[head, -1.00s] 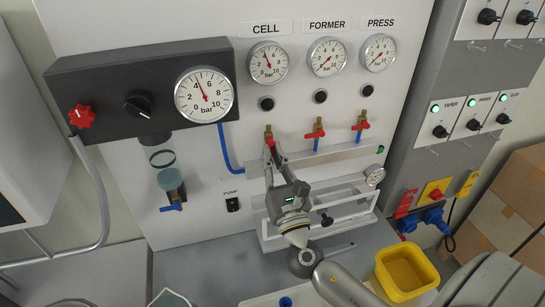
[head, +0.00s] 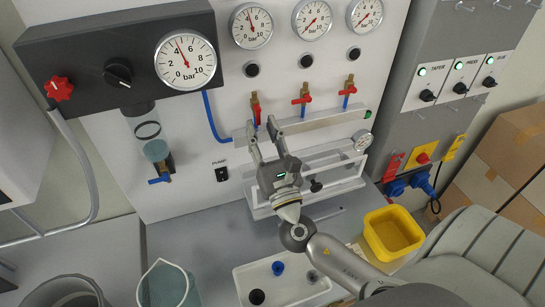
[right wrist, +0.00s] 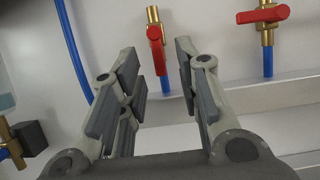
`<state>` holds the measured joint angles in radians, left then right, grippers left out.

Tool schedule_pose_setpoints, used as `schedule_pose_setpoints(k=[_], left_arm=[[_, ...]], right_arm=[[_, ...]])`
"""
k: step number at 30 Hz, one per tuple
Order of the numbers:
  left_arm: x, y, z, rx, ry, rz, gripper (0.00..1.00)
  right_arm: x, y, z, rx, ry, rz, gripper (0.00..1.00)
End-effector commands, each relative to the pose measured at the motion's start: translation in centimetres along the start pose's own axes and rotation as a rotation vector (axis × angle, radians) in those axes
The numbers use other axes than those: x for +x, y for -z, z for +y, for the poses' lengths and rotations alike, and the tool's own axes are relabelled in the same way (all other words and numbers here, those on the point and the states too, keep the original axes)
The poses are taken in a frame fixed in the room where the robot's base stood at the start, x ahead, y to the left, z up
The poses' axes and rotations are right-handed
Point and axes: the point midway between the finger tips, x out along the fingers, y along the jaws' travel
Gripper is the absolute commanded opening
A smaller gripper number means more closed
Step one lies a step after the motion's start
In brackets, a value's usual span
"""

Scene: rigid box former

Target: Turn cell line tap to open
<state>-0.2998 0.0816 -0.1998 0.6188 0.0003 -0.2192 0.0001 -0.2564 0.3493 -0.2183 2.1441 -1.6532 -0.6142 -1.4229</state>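The cell line tap (head: 256,107) is the leftmost of three brass taps with red handles, below the CELL gauge. In the right wrist view its red handle (right wrist: 158,50) hangs down, roughly in line with its brass body. My right gripper (head: 264,131) is open and empty just below and in front of this tap. In the right wrist view its fingers (right wrist: 158,72) stand apart to either side of the handle's lower end, with visible gaps. The middle tap (head: 302,98) and right tap (head: 348,90) have their handles crosswise. My left gripper is not in view.
A pale rail (head: 318,122) runs below the taps, with a white frame (head: 335,180) under it. The cell gauge (head: 251,26) needle points upward; the former gauge (head: 312,20) needle points lower left. A yellow bin (head: 393,233) and white tray (head: 283,283) are below.

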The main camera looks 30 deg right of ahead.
Motion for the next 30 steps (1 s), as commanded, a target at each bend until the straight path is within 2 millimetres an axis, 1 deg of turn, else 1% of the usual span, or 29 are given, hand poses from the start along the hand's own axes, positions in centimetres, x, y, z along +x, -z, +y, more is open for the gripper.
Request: schedule_pose_setpoints(k=[3, 9, 12, 15, 20, 30], left_arm=[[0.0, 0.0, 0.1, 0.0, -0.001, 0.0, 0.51], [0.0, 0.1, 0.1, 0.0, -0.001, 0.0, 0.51], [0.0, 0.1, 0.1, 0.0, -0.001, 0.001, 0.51], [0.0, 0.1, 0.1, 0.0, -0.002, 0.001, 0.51], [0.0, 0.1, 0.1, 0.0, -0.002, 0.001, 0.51], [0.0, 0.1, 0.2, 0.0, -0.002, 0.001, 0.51]], right_arm=[[-2.4, 0.1, 0.0, -0.001, -0.002, 0.005, 0.31], [-6.3, 0.1, 0.0, -0.001, -0.003, 0.005, 0.31], [-7.9, 0.1, 0.0, -0.001, -0.002, 0.003, 0.31], [-9.0, 0.1, 0.0, 0.0, -0.001, 0.002, 0.31], [-9.9, 0.0, 0.0, 0.001, -0.001, 0.0, 0.31], [-9.9, -0.1, 0.0, 0.001, -0.001, -0.001, 0.31]])
